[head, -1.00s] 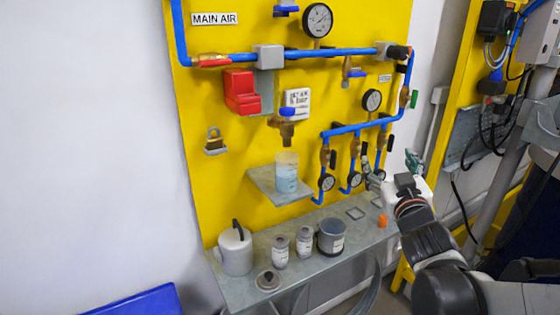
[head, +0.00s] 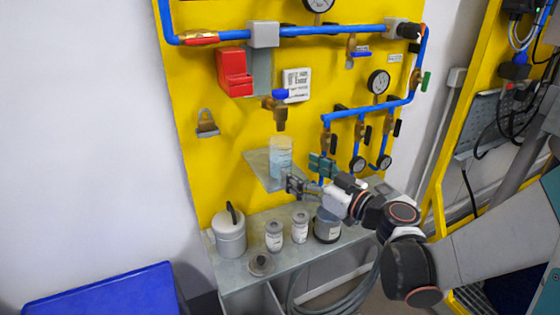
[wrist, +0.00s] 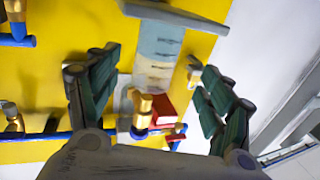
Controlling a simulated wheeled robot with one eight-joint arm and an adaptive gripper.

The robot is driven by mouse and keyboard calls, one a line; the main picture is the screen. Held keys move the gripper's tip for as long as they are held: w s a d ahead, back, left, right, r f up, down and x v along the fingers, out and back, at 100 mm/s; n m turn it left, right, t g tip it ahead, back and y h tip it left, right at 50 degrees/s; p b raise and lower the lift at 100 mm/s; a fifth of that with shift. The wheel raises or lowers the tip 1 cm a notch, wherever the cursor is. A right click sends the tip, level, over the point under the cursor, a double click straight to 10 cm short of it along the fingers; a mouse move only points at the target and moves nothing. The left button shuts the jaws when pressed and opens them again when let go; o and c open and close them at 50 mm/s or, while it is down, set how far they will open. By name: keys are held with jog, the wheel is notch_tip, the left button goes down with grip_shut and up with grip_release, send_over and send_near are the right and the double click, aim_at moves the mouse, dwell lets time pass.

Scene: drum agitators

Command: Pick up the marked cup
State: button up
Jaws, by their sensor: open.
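The marked cup (head: 281,157) is a clear beaker with pale blue contents. It stands upright on a small grey shelf (head: 257,168) on the yellow panel. My gripper (head: 305,175) is open just right of the cup and in front of it, near the shelf's right edge. In the wrist view, the cup (wrist: 157,52) appears upside down between the two open fingers of my gripper (wrist: 150,62), with a gap on each side. The shelf (wrist: 178,14) shows at the top. Exact depth to the cup is hard to tell.
A brass tap with a blue handle (head: 280,107) hangs above the cup. Blue pipes and gauges (head: 378,82) stand to the right.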

aim_at(280, 157)
jog(key=b+x, duration=0.1)
jog(key=x, duration=0.7)
jog(key=shift+w+b, duration=0.4)
jog(key=c, duration=1.3)
